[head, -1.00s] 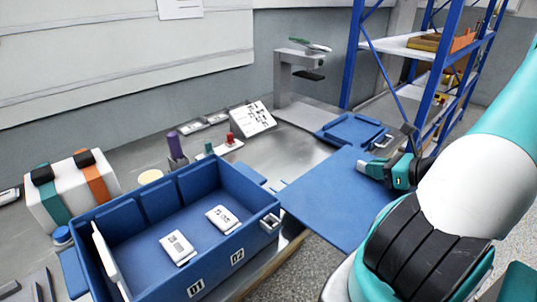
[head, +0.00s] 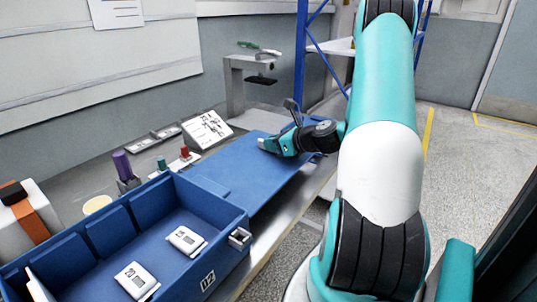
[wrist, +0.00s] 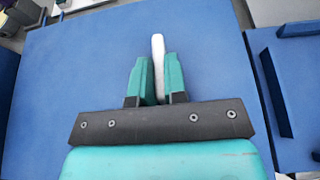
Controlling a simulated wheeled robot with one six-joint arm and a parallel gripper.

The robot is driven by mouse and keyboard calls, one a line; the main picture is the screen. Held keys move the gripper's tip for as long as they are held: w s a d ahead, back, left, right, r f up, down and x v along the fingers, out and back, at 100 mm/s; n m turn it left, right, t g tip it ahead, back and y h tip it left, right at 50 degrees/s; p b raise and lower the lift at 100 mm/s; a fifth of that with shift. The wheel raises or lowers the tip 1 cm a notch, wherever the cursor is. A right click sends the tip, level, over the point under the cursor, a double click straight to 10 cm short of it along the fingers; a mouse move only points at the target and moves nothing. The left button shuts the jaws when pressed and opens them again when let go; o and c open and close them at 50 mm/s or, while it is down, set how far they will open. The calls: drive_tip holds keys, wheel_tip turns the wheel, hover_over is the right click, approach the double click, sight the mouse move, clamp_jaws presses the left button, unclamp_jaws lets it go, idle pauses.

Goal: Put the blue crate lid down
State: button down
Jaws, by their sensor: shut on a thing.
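The blue crate lid (head: 235,172) is a flat blue plate over the metal bench, just behind and right of the open blue crate (head: 222,268). It fills most of the wrist view (wrist: 70,80). My gripper (head: 266,146) is shut on the lid's upright pale handle (wrist: 158,50), between its two teal fingers (wrist: 158,82). I cannot tell whether the lid touches the bench or hangs slightly above it. The crate holds two white devices, one (head: 186,241) near its right end and one (head: 136,281) nearer the front.
A purple post (head: 123,166), red and green knobbed parts and a tilted printed card (head: 207,129) stand behind the lid. A grey stand (head: 238,88) is farther back. In the wrist view, a blue part with raised edges (wrist: 290,90) lies right of the lid.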

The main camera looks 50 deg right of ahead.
sight(269, 152)
drive_tip(key=shift+w, duration=0.6)
wheel_tip(269, 152, down, 4)
drive_tip(key=b, duration=0.4)
drive_tip(key=shift+w+r+b, duration=0.1)
drive_tip(key=shift+b, duration=0.3)
drive_tip(key=shift+r, duration=0.2)
drive_tip(key=c, duration=1.2)
unclamp_jaws()
drive_tip(key=shift+f, duration=0.15)
drive_tip(key=shift+o, duration=0.2)
drive_tip(key=shift+r, duration=0.2)
drive_tip(key=p+v, duration=0.1)
drive_tip(key=v, duration=1.1)
drive_tip(key=shift+f, duration=0.1)
